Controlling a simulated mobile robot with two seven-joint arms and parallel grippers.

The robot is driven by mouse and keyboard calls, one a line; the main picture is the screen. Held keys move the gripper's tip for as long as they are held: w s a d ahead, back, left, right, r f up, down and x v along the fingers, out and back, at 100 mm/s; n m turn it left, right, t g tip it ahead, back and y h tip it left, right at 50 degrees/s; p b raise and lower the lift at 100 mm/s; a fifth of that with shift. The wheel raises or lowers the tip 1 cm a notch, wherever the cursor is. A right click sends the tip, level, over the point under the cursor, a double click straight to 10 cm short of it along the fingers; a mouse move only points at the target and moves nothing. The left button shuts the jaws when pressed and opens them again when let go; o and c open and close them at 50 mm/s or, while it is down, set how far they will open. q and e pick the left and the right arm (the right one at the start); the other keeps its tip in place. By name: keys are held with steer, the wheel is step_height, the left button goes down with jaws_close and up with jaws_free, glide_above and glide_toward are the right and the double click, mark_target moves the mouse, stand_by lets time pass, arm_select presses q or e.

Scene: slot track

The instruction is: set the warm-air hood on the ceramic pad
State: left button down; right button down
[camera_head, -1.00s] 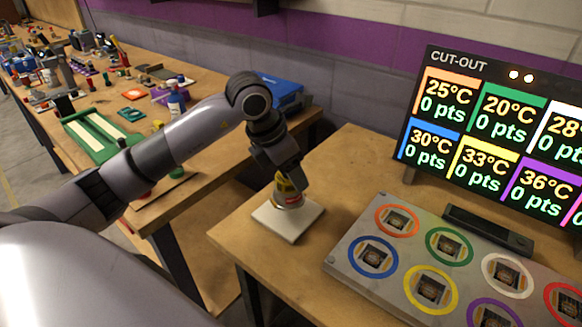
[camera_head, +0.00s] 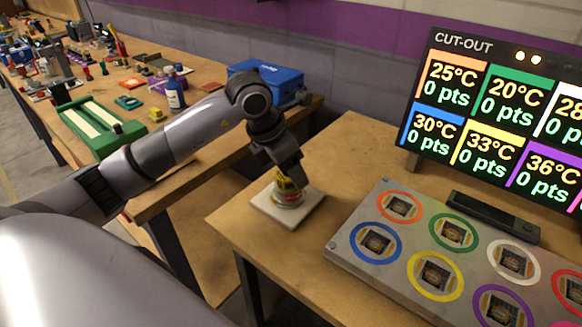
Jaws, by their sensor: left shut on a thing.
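The warm-air hood (camera_head: 287,193), a small piece with yellow, red and silvery parts, is upright on or just over the white ceramic pad (camera_head: 305,216). I cannot tell whether its base touches the pad. My left gripper (camera_head: 291,177) reaches down from above and is shut on the hood's top; its fingers partly hide the hood. The pad lies flat near the left edge of the near table. My right gripper is not in view.
A grey panel with coloured rings (camera_head: 345,246) lies right of the pad. A dark bar (camera_head: 494,216) and the CUT-OUT display (camera_head: 487,120) stand behind it. The left bench holds a green tray (camera_head: 76,119), a blue box (camera_head: 280,86) and a blue bottle (camera_head: 174,93). Bare tabletop lies behind the pad.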

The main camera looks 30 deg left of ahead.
mark_target(278, 177)
arm_select(q)
steer(key=shift+c, duration=1.5)
jaws_free()
steer(key=shift+f, duration=0.15)
steer(key=v, duration=0.7)
steer(key=shift+s, duration=0.1)
